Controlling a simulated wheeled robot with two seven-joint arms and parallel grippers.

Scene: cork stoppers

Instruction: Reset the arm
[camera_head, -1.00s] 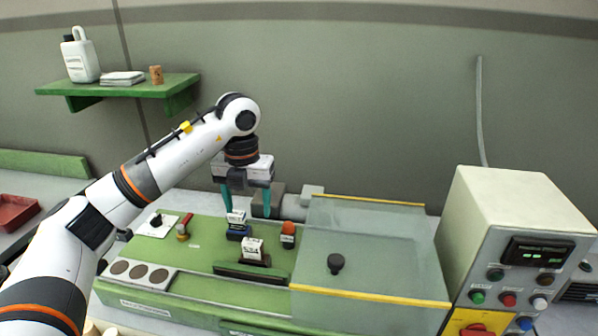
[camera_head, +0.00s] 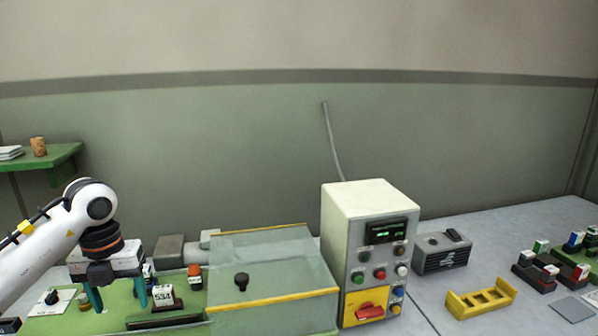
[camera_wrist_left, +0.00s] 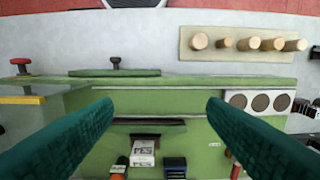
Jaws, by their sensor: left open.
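My left arm (camera_head: 45,245) comes in from the left in the head view. Its gripper (camera_head: 118,296) points down over the left part of the green machine bench, with its two teal fingers spread and nothing between them. In the left wrist view the open fingers (camera_wrist_left: 158,108) frame the bench from above. A white numbered block (camera_head: 163,295) stands on the bench close to the right of the fingers; it also shows in the wrist view (camera_wrist_left: 143,152). A dark blue block (camera_wrist_left: 174,166) stands beside it. My right gripper is in no view.
A clear cover (camera_head: 270,262) with a black knob (camera_head: 241,281) and a control box (camera_head: 368,250) stand right of the gripper. Farther right are a yellow rack (camera_head: 481,301) and a grey box (camera_head: 442,253).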

